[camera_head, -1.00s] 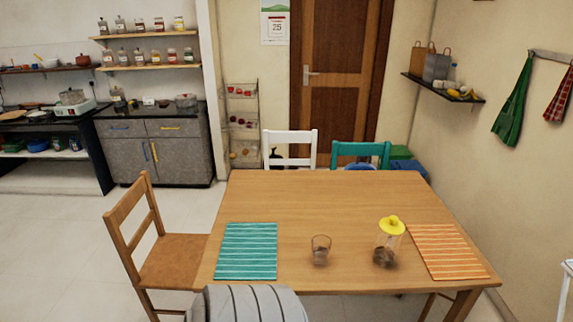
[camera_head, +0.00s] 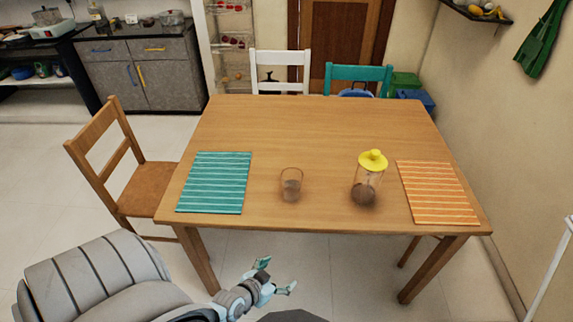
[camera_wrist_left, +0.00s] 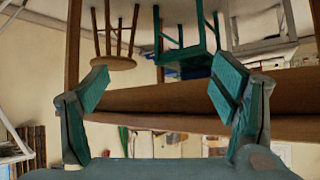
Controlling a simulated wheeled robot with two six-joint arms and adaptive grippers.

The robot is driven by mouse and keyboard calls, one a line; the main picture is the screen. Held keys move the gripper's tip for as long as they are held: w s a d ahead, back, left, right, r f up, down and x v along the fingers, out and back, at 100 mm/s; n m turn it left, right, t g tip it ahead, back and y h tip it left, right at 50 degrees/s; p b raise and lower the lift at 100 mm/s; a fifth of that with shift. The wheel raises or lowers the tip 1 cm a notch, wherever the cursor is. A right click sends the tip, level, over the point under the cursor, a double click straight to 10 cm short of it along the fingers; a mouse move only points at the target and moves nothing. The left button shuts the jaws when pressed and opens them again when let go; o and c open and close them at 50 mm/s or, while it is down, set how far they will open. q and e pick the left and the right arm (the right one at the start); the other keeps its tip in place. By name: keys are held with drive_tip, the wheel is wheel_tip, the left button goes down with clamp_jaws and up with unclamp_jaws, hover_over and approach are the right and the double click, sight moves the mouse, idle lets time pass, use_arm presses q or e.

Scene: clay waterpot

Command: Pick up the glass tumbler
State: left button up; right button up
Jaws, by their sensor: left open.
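The glass tumbler (camera_head: 291,185) is clear and stands upright on the wooden table (camera_head: 310,130), near its front edge, between the teal striped mat and the yellow-lidded jar. My left gripper (camera_head: 276,276) is open and empty in front of the table, below its front edge and apart from the tumbler. In the left wrist view my left gripper (camera_wrist_left: 165,92) has its two teal fingers spread wide, with the table edge (camera_wrist_left: 190,100) beyond them and the picture upside down. The tumbler does not show in the wrist view. My right gripper is not in view.
A clear jar with a yellow lid (camera_head: 368,182) stands right of the tumbler. A teal striped mat (camera_head: 215,183) lies left and an orange striped mat (camera_head: 437,193) lies right. A wooden chair (camera_head: 125,165) stands at the table's left side. The table's middle and back are clear.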

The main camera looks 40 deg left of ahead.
use_arm(q)
drive_tip(key=w+a+r+t+b, duration=0.1)
drive_tip(key=w+a+r+t, duration=0.1)
drive_tip(key=w+r+t, duration=0.35)
drive_tip(key=n+t+y+b, duration=0.1)
drive_tip(key=n+y, duration=0.2)
drive_tip(key=y, duration=0.1)
approach(296, 171)
drive_tip(key=shift+t+y, duration=0.25)
drive_tip(key=shift+y, duration=0.05)
drive_tip(key=b+x, duration=0.2)
drive_tip(key=x, duration=0.1)
drive_tip(key=b+x, duration=0.2)
drive_tip(key=x, duration=0.2)
drive_tip(key=shift+d+f+b, duration=0.1)
drive_tip(key=shift+f+b, duration=0.1)
drive_tip(key=shift+b, duration=0.2)
drive_tip(key=shift+r, duration=0.15)
drive_tip(key=c, duration=1.8)
clamp_jaws()
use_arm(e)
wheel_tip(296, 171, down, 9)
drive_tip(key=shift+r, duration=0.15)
